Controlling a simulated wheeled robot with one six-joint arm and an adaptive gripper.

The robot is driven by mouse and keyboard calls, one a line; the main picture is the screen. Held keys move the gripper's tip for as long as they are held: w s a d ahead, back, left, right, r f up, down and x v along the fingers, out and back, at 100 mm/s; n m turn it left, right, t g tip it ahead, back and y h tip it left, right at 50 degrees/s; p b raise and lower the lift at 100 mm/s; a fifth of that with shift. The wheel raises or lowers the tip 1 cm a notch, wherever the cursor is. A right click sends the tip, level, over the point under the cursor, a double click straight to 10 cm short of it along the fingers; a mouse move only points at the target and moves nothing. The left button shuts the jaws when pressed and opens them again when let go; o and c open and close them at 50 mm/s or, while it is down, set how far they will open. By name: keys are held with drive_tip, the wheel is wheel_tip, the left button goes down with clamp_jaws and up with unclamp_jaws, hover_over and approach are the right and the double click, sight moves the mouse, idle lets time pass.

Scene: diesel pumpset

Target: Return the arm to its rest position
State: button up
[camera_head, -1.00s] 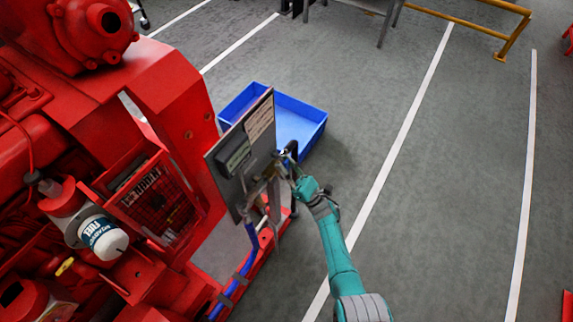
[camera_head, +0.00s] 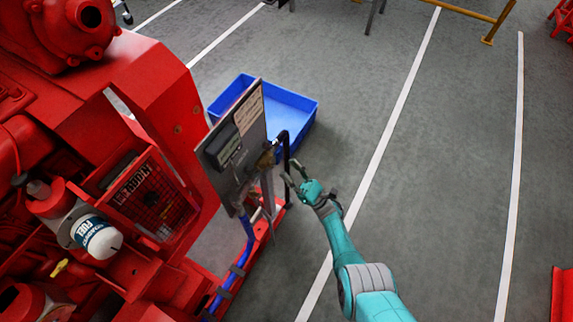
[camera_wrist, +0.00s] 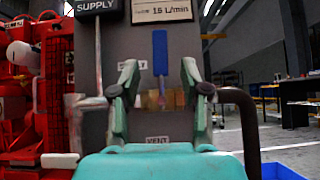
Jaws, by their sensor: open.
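My gripper (camera_head: 291,176) is at the end of my teal arm, just right of the grey panel (camera_head: 224,150) on the red pumpset (camera_head: 155,80). In the wrist view my gripper (camera_wrist: 160,85) shows two teal fingers spread apart with nothing between them. Beyond them is the panel, with a blue-handled valve (camera_wrist: 160,55), a brass body (camera_wrist: 156,100) and a label reading VENT. My gripper appears clear of the valve. The arm reaches up from the lower right of the head view.
A blue tray (camera_head: 305,112) lies on the floor behind the panel. A dark curved hose (camera_wrist: 245,120) is close on the right in the wrist view. The grey floor (camera_head: 440,180) right of the arm is open. A red object (camera_head: 562,295) is at the lower right.

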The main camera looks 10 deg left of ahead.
drive_tip(key=shift+s+d+f, duration=0.1)
drive_tip(key=shift+d+f, duration=0.1)
drive_tip(key=shift+d, duration=0.05)
idle(0.5)
drive_tip(key=s+d+f+m+t+h, duration=0.7)
drive_tip(key=s+m+t+h, duration=0.1)
drive_tip(key=m, duration=0.6)
drive_tip(key=s+d+m+t+h, duration=0.1)
drive_tip(key=s+d+m+h, duration=0.35)
drive_tip(key=s+m, duration=0.25)
drive_tip(key=s+d+m+t+h, duration=0.1)
drive_tip(key=s+d+m+h, duration=0.35)
drive_tip(key=s+m, duration=0.25)
drive_tip(key=s+d+r+m+g+h, duration=0.2)
drive_tip(key=s+d+r+m+h, duration=0.2)
drive_tip(key=s+r+m, duration=0.6)
drive_tip(key=s+d+r+m+g+h, duration=0.3)
drive_tip(key=s+d+r+m+h, duration=0.1)
drive_tip(key=s+r+m, duration=0.6)
wheel_tip(320, 180, up, 2)
drive_tip(key=shift+m, duration=0.5)
